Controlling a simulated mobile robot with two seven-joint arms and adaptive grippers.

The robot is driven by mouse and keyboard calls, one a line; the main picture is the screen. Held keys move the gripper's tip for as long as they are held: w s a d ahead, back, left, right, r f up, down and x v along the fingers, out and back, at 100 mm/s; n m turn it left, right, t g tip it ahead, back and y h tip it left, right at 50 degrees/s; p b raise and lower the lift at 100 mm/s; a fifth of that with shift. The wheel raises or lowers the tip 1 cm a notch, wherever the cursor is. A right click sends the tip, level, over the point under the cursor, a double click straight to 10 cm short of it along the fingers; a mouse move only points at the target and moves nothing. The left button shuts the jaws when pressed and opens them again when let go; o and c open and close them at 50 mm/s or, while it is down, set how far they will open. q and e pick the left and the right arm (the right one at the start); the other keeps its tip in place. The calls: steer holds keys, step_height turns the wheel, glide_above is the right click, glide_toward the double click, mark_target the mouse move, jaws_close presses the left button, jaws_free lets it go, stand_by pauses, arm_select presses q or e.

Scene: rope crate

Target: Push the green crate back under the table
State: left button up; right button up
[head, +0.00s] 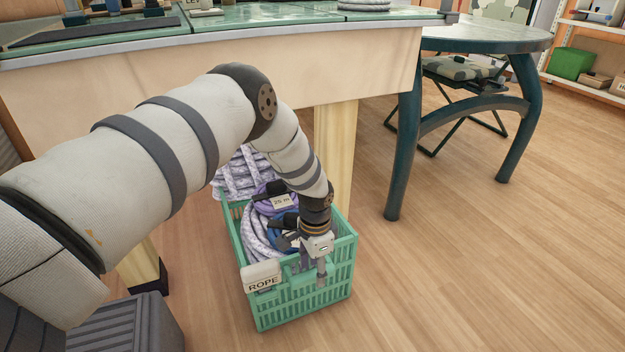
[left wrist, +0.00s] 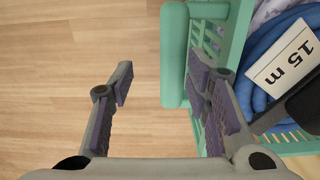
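The green crate (head: 335,285) stands on the floor by the table (head: 300,62), its near end sticking out past the table front. It holds coiled ropes, a lilac one (head: 255,238) with a "25 m" tag and a blue one with a "15 m" tag (left wrist: 284,62). A "ROPE" label (head: 262,279) hangs on its near left corner. My left gripper (head: 311,268) is at the crate's near end. In the left wrist view its fingers (left wrist: 165,95) are apart, one over the floor, one over the crate wall (left wrist: 173,50). I cannot tell whether they touch it. My right gripper is not in view.
A pale table leg (head: 336,150) stands just behind and right of the crate. A dark green round table (head: 480,40) with a folding stool (head: 460,70) stands at the right. A grey ribbed box (head: 125,325) is at the lower left. The floor to the right is clear.

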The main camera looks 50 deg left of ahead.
arm_select(q)
step_height(320, 180, up, 3)
steer(key=shift+f+p, duration=0.1)
steer(key=shift+p, duration=0.55)
step_height(320, 180, up, 8)
steer(key=p, duration=0.4)
steer(key=shift+f+p, duration=0.15)
steer(key=shift+p, duration=0.15)
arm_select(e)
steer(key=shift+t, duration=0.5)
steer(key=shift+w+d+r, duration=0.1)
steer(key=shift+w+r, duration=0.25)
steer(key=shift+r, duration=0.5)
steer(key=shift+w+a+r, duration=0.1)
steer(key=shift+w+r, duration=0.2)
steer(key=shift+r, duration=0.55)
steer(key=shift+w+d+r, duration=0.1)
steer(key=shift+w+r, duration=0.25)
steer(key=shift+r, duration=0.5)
arm_select(q)
steer(key=shift+a, duration=0.1)
